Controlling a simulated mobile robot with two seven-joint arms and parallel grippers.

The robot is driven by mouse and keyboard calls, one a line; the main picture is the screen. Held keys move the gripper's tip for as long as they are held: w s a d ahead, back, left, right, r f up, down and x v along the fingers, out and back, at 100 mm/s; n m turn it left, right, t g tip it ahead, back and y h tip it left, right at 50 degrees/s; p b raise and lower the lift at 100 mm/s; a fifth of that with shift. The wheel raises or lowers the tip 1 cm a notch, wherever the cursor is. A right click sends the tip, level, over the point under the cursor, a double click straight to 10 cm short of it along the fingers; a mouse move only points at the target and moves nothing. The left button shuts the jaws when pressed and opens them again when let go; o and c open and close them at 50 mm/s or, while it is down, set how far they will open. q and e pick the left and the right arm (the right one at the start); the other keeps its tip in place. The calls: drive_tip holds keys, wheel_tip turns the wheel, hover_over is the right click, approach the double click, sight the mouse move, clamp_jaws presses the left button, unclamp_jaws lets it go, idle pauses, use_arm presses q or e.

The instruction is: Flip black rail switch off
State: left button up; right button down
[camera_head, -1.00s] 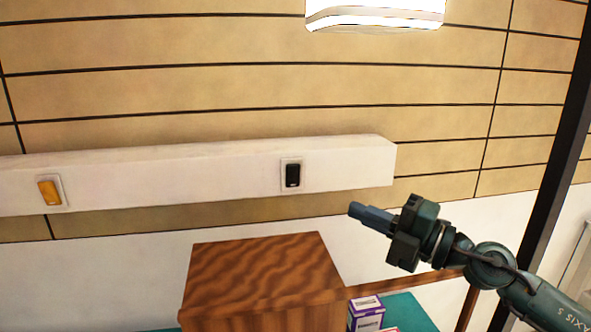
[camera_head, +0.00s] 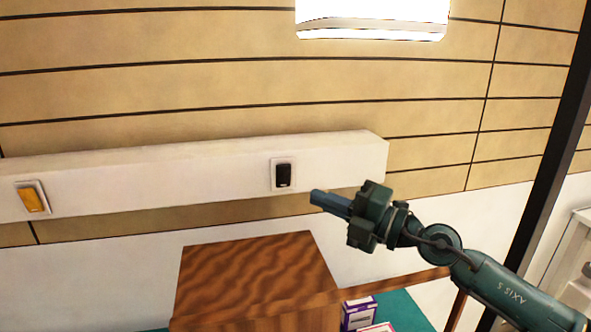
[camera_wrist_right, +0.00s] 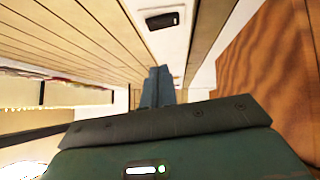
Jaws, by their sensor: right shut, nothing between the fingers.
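The black rail switch (camera_head: 283,175) sits in a white plate on the white wall rail (camera_head: 140,180), near the rail's right end. It also shows in the right wrist view (camera_wrist_right: 163,20), ahead of the fingers. My right gripper (camera_head: 318,199) is shut and empty. In the head view its fingertips are just right of and slightly below the black switch, with a gap between them in the picture. In the right wrist view the shut fingers (camera_wrist_right: 158,80) point toward the rail. My left gripper is not in view.
An orange switch (camera_head: 32,199) is on the same rail at the left. A brown wooden box (camera_head: 245,270) stands below the rail, with small purple-and-white boxes (camera_head: 358,312) beside it. A bright lamp (camera_head: 372,18) is at the top. A dark post (camera_head: 550,190) stands at the right.

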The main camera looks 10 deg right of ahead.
sight(278, 172)
drive_tip(key=w+a, duration=0.1)
drive_tip(key=w, duration=0.1)
drive_tip(key=w+a, duration=0.1)
drive_tip(key=w, duration=0.2)
drive_tip(key=w+a+r, duration=0.1)
drive_tip(key=w, duration=0.1)
drive_tip(key=shift+w+a+r+b, duration=0.1)
drive_tip(key=shift+w+a+b, duration=0.2)
drive_tip(key=shift+b, duration=0.1)
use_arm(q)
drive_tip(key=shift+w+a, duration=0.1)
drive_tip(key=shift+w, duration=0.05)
